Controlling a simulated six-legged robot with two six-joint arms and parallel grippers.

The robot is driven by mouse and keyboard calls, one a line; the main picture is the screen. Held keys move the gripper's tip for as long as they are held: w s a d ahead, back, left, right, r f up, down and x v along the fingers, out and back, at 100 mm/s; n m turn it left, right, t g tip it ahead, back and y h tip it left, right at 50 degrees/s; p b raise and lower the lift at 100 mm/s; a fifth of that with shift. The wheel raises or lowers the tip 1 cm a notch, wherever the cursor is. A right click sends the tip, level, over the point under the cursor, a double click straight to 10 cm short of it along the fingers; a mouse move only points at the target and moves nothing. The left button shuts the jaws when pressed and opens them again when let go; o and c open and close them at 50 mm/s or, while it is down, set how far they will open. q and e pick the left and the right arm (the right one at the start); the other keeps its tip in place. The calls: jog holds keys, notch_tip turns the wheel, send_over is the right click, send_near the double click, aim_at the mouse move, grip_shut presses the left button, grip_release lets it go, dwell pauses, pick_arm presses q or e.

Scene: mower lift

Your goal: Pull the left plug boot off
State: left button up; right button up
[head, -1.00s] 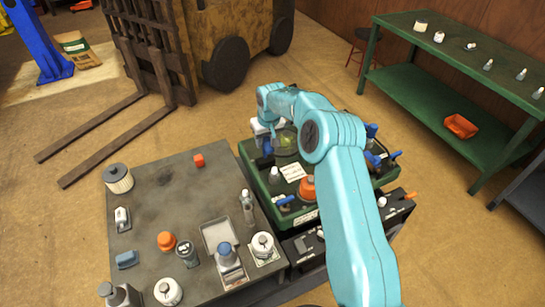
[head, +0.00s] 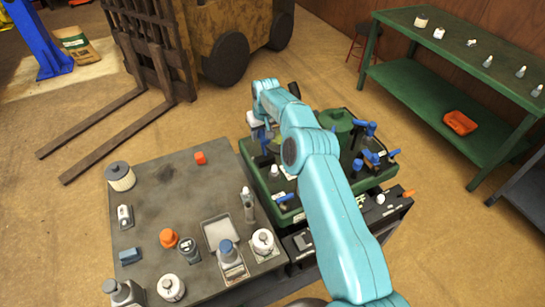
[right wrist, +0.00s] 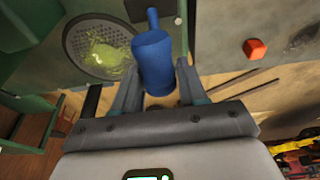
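The blue left plug boot (right wrist: 153,62) is between the fingers of my right gripper (right wrist: 157,72) in the right wrist view, with both fingers close against its sides. Its narrow neck points away from the gripper. In the head view my right gripper (head: 262,131) hangs over the left side of the green mower deck (head: 258,180), with the blue boot showing small below the wrist. Whether the boot is clear of its plug is hidden. My left gripper is not in view.
A grey table (head: 165,215) with bottles, a metal tray (head: 217,235) and an orange block (head: 200,158) stands left of the mower. More blue parts (head: 370,158) stick up on the mower's right. A green bench (head: 420,80) is behind right.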

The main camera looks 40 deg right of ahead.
jog(key=o, duration=0.3)
jog(key=shift+f, duration=0.25)
jog(key=shift+r, duration=0.25)
jog(key=shift+w+r, duration=0.1)
jog(key=shift+r, duration=0.3)
jog(key=v, duration=0.2)
jog(key=w+v, duration=0.1)
jog(key=v, duration=0.1)
jog(key=shift+s+d, duration=0.15)
jog(key=shift+r, duration=1.2)
